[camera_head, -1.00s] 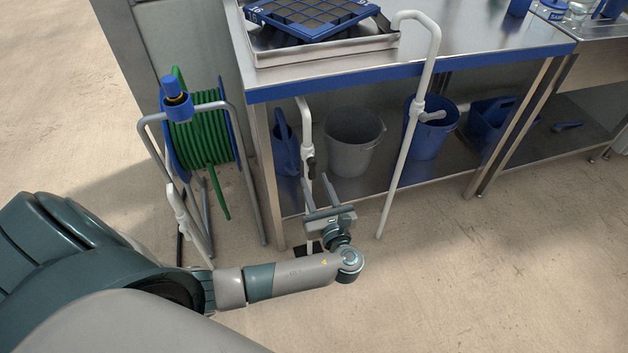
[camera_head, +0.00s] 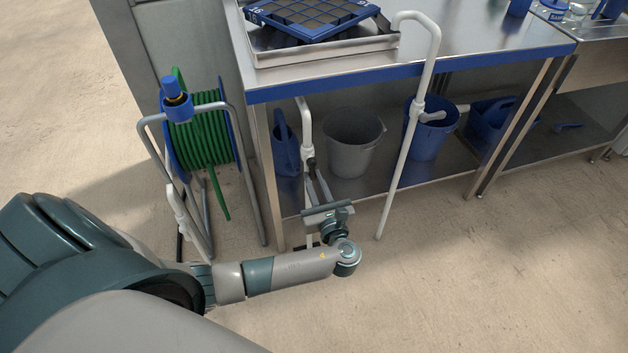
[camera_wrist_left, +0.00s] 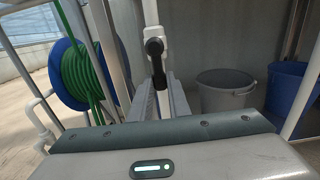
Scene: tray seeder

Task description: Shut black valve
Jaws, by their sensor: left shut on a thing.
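The black valve (camera_wrist_left: 155,47) sits on a white upright pipe (camera_head: 304,120) in front of the bench, its lever hanging down in the left wrist view. My left gripper (camera_head: 314,174) comes from below and in front. In the left wrist view its fingertips (camera_wrist_left: 161,82) are shut on the lower part of the black lever, one finger on each side. In the head view the fingers hide most of the valve. My right gripper is in neither view.
A green hose reel (camera_head: 200,138) stands to the left. A grey bucket (camera_head: 352,145) and a blue bucket (camera_head: 428,135) are on the bench's lower shelf (camera_head: 400,183). Another white pipe (camera_head: 405,150) with a light grey lever rises to the right. Floor in front is clear.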

